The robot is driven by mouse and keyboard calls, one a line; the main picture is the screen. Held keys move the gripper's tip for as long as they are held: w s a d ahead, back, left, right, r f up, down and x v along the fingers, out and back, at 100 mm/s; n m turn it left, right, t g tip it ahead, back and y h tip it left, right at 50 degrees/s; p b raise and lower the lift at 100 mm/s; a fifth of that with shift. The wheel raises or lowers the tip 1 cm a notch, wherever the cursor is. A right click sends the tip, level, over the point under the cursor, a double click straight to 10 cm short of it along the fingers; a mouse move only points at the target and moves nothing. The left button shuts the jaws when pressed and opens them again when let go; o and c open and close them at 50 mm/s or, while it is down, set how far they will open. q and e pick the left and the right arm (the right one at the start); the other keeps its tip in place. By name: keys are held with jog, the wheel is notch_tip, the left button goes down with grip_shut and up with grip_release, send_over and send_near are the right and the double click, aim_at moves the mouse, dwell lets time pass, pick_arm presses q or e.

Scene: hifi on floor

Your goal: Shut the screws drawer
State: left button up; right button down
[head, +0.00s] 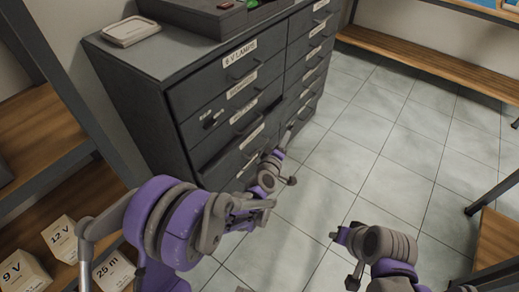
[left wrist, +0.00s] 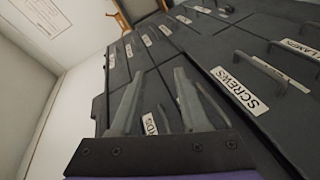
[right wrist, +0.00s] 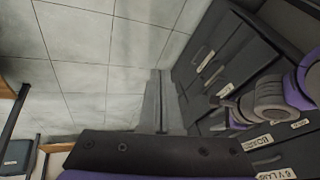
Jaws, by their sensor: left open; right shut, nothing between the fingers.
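The grey drawer cabinet (head: 135,105) stands at the upper left of the head view. One front in its near column, with a label (head: 252,137) too small to read, appears to stand out, with a dark gap above it. In the left wrist view the SCREWS label (left wrist: 240,90) reads clearly on its drawer, just right of my fingers. My left gripper (left wrist: 158,98) is open and empty in front of the drawer fronts, close to a handle; contact cannot be told. My right gripper (head: 335,236) is shut and empty above the floor; its fingers show in the right wrist view (right wrist: 155,100).
Wooden shelves with labelled boxes (head: 22,272) stand at left. A bench (head: 440,65) runs along the back. The tiled floor (head: 370,140) right of the cabinet is clear.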

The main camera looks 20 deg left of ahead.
pick_arm(q)
jog(key=w+a+f+n+y, duration=0.3)
jog(key=a+f+n+y, duration=0.15)
jog(key=f+n, duration=0.4)
jog(key=n+g+y, duration=0.1)
jog(key=n+y, duration=0.2)
jog(key=y, duration=0.1)
send_near(259, 149)
jog(key=shift+h, duration=0.35)
jog(key=b+x, duration=0.1)
jog(key=x, duration=0.9)
jog(key=shift+w+a+f, duration=0.15)
jog(key=shift+w, duration=0.1)
pick_arm(e)
jog(key=s+d+f+n+h, duration=0.1)
jog(key=s+d+f+h, duration=0.1)
jog(key=s+d, duration=0.6)
jog(key=shift+s+d+f+h, duration=0.35)
jog(key=shift+s+f, duration=0.55)
jog(key=shift+s, duration=0.25)
pick_arm(q)
grip_shut()
